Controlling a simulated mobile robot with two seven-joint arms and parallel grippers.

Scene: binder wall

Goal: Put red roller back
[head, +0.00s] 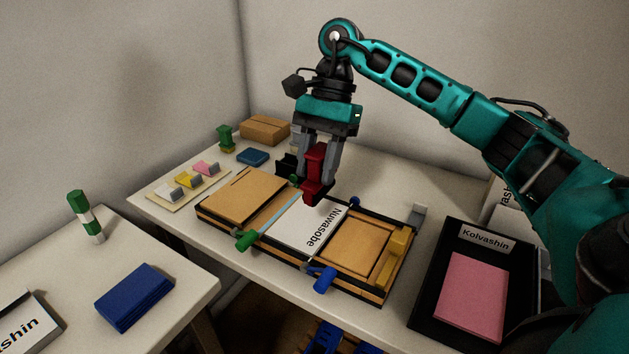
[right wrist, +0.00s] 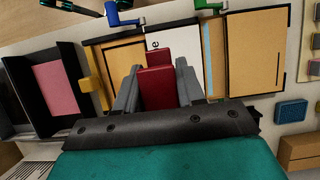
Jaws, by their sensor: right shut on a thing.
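The red roller (head: 315,178) is a dark red block-like tool with a wider lower end. My right gripper (head: 320,165) is shut on it from above. It is upright, over the white sheet marked "Nuwasobe" (head: 304,228) on the wooden board (head: 248,194). I cannot tell whether its lower end touches the sheet. In the right wrist view, the red roller (right wrist: 156,88) sits between the two grey fingers (right wrist: 157,90). A small black holder (head: 287,164) stands just behind the board, partly hidden by the gripper. My left gripper is not in view.
Green (head: 246,241) and blue (head: 324,279) clamps stick out from the board's front. A yellow bar (head: 391,257) lies at its right. A black tray (head: 425,300) with pink sheets is further right. Small blocks and a cardboard box (head: 265,130) are at the back left.

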